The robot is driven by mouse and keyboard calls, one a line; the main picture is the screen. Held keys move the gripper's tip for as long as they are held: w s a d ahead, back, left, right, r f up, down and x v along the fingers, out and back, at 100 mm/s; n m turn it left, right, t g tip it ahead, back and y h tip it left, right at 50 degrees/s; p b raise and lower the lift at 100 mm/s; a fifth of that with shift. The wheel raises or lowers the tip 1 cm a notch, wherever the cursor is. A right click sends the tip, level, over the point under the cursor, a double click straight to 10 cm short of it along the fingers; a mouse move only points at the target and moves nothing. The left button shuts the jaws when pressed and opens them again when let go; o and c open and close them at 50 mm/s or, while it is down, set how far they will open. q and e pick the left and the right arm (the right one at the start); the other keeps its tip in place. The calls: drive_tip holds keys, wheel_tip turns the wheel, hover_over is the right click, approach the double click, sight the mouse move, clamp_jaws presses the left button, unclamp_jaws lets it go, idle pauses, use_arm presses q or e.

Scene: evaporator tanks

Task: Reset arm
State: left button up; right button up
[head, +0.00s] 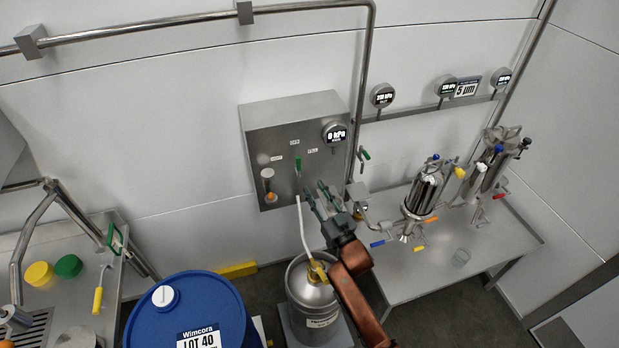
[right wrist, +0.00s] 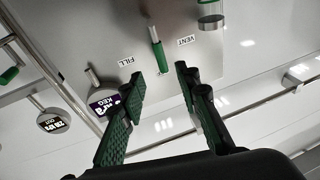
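My right gripper (head: 329,205) is in front of the grey wall box, below and a little right of the green-handled valve lever (head: 298,163). In the right wrist view my right gripper (right wrist: 160,90) shows its two green-padded fingers apart with nothing between them. The green lever (right wrist: 159,52) stands beyond the fingertips, between the FILL and VENT labels, and looks apart from them. My right arm (head: 357,290) comes up from the bottom of the head view. My left gripper is not in view.
The grey box (head: 262,130) carries a gauge (head: 335,133) reading 0 kPa. A steel keg (head: 313,312) with a white hose stands below. A blue drum (head: 187,308) is at lower left. A steel table (head: 450,255) with filter housings (head: 424,190) is at right.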

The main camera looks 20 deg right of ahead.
drive_tip(key=s+d+f+m+g+h, duration=0.15)
drive_tip(key=s+d+f+g, duration=0.3)
drive_tip(key=s+f, duration=0.45)
drive_tip(key=s+d+f+m+g+h, duration=0.1)
drive_tip(key=s+d+f+g+h, duration=0.3)
drive_tip(key=s+f, duration=0.5)
drive_tip(key=s+d+f+g, duration=0.1)
drive_tip(key=s+f+g, duration=0.15)
drive_tip(key=s, duration=0.65)
drive_tip(key=s+d+f+g, duration=0.1)
drive_tip(key=s+f+g, duration=0.15)
drive_tip(key=s, duration=0.65)
drive_tip(key=s+d+f+g, duration=0.1)
drive_tip(key=s+f+g, duration=0.15)
drive_tip(key=s, duration=0.65)
drive_tip(key=s+a+f+n+g+y, duration=0.1)
drive_tip(key=s+f+g, duration=0.15)
drive_tip(key=f, duration=2.75)
drive_tip(key=s+f, duration=1.5)
drive_tip(key=s, duration=0.5)
drive_tip(key=shift+f+n+g, duration=0.35)
